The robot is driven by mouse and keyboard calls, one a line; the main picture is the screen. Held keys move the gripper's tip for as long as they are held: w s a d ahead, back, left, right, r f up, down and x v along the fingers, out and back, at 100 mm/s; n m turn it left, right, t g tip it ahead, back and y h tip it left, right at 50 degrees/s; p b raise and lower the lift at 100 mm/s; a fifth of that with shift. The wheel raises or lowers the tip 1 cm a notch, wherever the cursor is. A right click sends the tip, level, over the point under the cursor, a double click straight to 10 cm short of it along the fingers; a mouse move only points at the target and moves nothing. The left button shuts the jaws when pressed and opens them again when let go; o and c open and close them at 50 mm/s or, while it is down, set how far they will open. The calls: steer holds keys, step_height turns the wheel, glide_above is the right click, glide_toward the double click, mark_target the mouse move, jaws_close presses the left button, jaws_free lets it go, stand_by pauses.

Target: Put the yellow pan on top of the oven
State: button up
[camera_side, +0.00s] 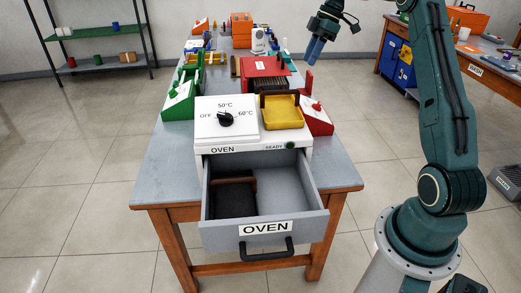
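The yellow pan (284,118) has a dark handle at its back. It rests on the right part of the top of the white oven (231,160), beside the panel with the temperature dial (225,118). The oven's grey drawer (222,235) is pulled out towards the viewer. My gripper (314,50) is up in the air, behind and to the right of the pan, clear of it. Its blue fingers point down and look close together. I cannot make out a gap between them or anything held.
Green (178,101) and red (316,121) stands flank the oven. A red box (264,67) stands behind it. The wooden-edged table (165,175) has bare surface at its front left.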

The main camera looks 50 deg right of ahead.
steer(key=s+a+r+m+t, duration=0.1)
steer(key=s+a+r, duration=0.15)
steer(key=a, duration=0.45)
steer(key=s+a+r+m+h, duration=0.15)
steer(key=a+r, duration=0.25)
steer(key=a, duration=0.4)
steer(key=s+a+r+m+t, duration=0.1)
steer(key=s+a+r+m, duration=0.1)
steer(key=a+r, duration=0.35)
steer(key=s+a+f+m+h, duration=0.1)
steer(key=s+a+f+m, duration=0.1)
steer(key=s, duration=0.8)
steer(key=s+a+f+m+t+h, duration=0.1)
steer(key=s+a+f+m, duration=0.1)
steer(key=s+a+f, duration=0.2)
steer(key=s+f, duration=0.3)
steer(key=s, duration=0.2)
steer(key=shift+s+a+f+h, duration=0.15)
steer(key=shift+s+f+h, duration=0.15)
steer(key=shift+s+h, duration=0.05)
